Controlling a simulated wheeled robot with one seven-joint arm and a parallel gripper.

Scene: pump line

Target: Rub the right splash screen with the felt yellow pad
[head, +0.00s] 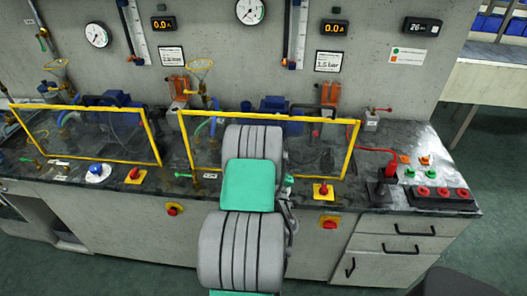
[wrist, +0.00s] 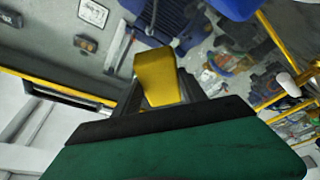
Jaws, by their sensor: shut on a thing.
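The right splash screen (head: 318,150) is a clear pane in a yellow frame, standing upright on the dark bench top. My arm covers its middle in the head view. The felt yellow pad (wrist: 155,78) shows in the wrist view, held between the dark fingers of my gripper (wrist: 158,98). The gripper is shut on it. In the head view my arm hides the pad and most of the gripper. I cannot tell whether the pad touches the pane. Yellow frame bars cross the left and right of the wrist view.
A second yellow-framed splash screen (head: 85,135) stands to the left. Pumps, hoses and an orange-topped unit (head: 328,95) stand behind the screens. A red lever (head: 389,170) and a red-button box (head: 440,196) are at the bench's right end. Yellow-and-red switches (head: 323,191) line the front.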

